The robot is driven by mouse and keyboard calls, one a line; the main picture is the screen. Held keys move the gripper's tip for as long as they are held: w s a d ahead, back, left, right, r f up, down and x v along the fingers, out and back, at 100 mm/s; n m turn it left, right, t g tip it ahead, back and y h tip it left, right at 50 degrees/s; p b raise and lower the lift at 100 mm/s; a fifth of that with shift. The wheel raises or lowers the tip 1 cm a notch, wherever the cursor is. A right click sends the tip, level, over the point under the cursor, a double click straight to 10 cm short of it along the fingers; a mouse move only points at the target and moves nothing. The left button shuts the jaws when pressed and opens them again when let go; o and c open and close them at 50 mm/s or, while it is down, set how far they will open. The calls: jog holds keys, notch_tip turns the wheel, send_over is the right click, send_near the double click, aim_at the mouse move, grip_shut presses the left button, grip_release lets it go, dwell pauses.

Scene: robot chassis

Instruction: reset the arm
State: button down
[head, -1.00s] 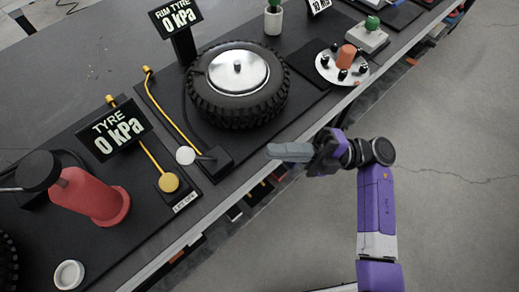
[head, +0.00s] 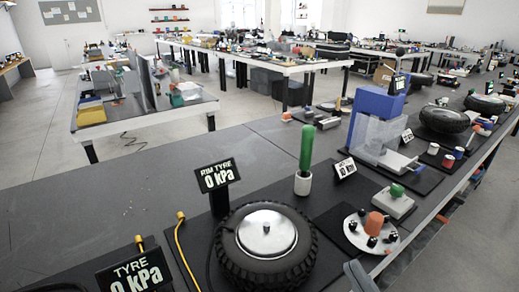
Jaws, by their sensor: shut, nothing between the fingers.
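My gripper (head: 360,276) shows only as grey fingers at the bottom edge of the head view, in front of the bench's near edge. The fingers are shut and hold nothing. The rest of my arm is out of the frame. The nearest thing to the fingers is a round white plate with black knobs and an orange cap (head: 373,231), just beyond and above them in the picture. I see no contact between them.
The dark bench (head: 90,200) carries a tyre with a silver rim (head: 266,250), a "RIM TYRE 0 kPa" sign (head: 217,176), a green-handled tool in a white cup (head: 304,165) and a blue machine (head: 376,120). Other benches stand behind. Grey floor (head: 40,115) is open at left.

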jog(key=s+d+f+m+t+h+p, duration=0.1)
jog(key=s+d+f+m+h, duration=0.15)
jog(key=s+m+h, duration=0.5)
jog(key=s+d+f+m+t+h+p, duration=0.15)
jog(key=s+d+m+h, duration=0.25)
jog(key=m+h, duration=0.7)
jog(key=s+a+f+m+g+p, duration=0.2)
jog(key=s+g, duration=0.5)
jog(key=s, duration=0.8)
jog(key=shift+s+a+f, duration=0.15)
jog(key=shift+a+f, duration=0.15)
jog(key=shift+f, duration=0.4)
jog(key=shift+m, duration=0.25)
